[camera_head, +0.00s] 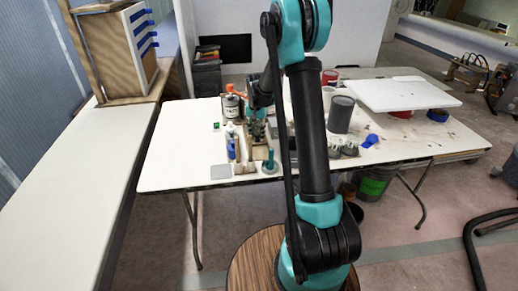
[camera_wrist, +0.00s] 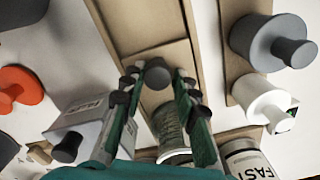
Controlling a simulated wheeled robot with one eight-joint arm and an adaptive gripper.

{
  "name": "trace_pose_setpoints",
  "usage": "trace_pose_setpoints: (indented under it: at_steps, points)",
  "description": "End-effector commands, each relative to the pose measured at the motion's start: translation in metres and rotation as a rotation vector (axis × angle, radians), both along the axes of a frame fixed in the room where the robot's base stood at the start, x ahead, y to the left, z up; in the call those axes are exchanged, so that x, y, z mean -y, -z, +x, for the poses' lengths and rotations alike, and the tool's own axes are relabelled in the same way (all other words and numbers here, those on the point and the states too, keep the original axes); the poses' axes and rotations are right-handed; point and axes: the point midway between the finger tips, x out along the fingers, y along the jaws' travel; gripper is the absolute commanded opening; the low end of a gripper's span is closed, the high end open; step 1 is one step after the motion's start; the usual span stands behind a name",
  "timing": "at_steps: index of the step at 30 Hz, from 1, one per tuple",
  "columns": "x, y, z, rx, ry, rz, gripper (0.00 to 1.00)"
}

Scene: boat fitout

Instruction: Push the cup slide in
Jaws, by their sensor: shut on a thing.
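In the wrist view, my gripper (camera_wrist: 158,79) has its two fingertips on either side of a small round grey knob (camera_wrist: 156,74), with the fingers closed in on it. The knob lies over a tan wooden strip (camera_wrist: 150,25), which looks like the cup slide. In the head view, my gripper (camera_head: 257,114) is small and dark, low over the wooden holder (camera_head: 261,153) on the table. How far in the slide sits cannot be told.
In the wrist view, a grey capped container (camera_wrist: 262,40) and a white one (camera_wrist: 262,98) stand to the right, an orange cap (camera_wrist: 18,88) to the left. In the head view, a dark grey can (camera_head: 341,114) and white board (camera_head: 402,94) stand on the table (camera_head: 185,140); its left part is clear.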

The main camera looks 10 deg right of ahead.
Motion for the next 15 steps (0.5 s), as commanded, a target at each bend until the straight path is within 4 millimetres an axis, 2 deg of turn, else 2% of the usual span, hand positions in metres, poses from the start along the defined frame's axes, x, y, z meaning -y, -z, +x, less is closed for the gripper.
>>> trace_pose_setpoints:
  at_steps: [7,15]
  points:
    - [-0.005,0.0,0.013,0.0,-0.004,0.007,0.13]
    - [-0.005,0.0,0.015,0.0,-0.004,0.007,0.11]
